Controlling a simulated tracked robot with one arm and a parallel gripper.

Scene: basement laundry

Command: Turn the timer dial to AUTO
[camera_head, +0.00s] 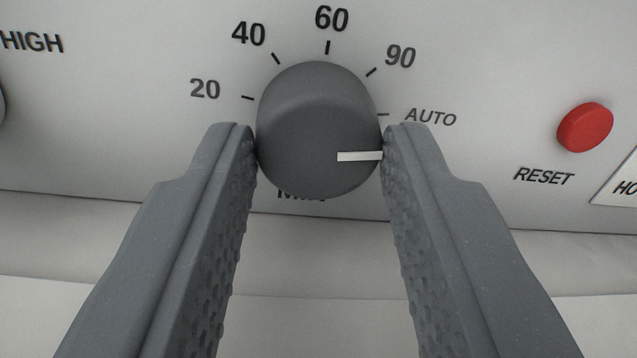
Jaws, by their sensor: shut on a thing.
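The timer dial (310,115) is a round dark grey knob on the light panel, with a white pointer line (358,156) on its face. The pointer points right, with its outer end at the right finger. In the picture it lies a little below the AUTO tick (383,114) and the AUTO label (430,117). Marks 20, 40, 60 and 90 run around the dial's upper side. My gripper (320,150) is shut on the dial, one textured grey finger on each side. A label below the dial is mostly hidden by it.
A red RESET button (585,127) sticks out to the right of my right finger. Part of another knob shows at the left edge under the HIGH label (32,41). A white label plate (620,185) is cut off at the right edge. The panel's lower edge runs below the dial.

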